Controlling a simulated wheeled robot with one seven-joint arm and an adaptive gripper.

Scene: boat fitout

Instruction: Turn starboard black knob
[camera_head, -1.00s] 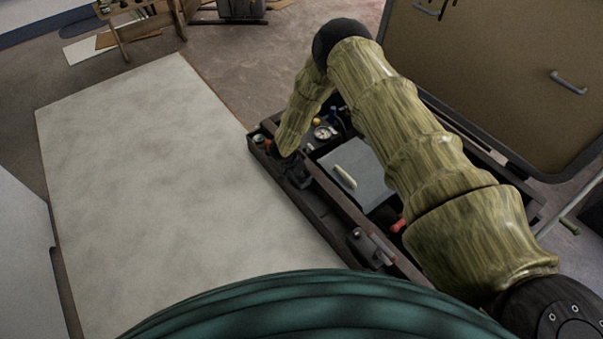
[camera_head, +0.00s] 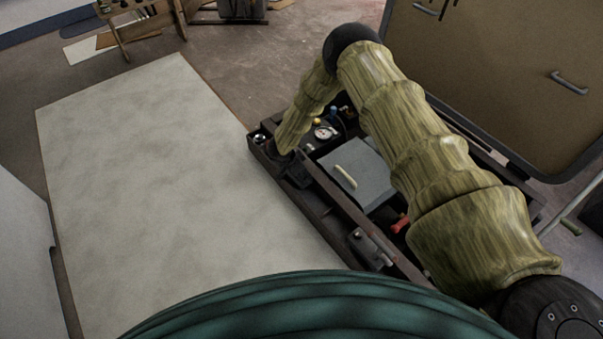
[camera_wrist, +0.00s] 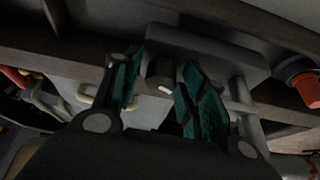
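A black knob (camera_wrist: 160,69) with a pale mark at its lower edge sits on a dark grey block (camera_wrist: 215,52) in the wrist view. My gripper (camera_wrist: 160,90) has its two teal-padded fingers spread, one on each side of the knob. Gaps seem to show between pads and knob; I cannot tell whether either pad touches. In the head view my gripper (camera_head: 292,168) is at the far left part of the dark tray's near edge, and my forearm largely hides the knob there.
The dark tray (camera_head: 322,212) holds a grey lidded box (camera_head: 372,186) with a cream handle, a round gauge (camera_head: 323,133) and a red object (camera_head: 400,223). Another dark fitting (camera_head: 368,248) sits on the near rail. An orange-red cylinder (camera_wrist: 300,80) stands right of the block. A pale panel (camera_head: 160,170) lies left.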

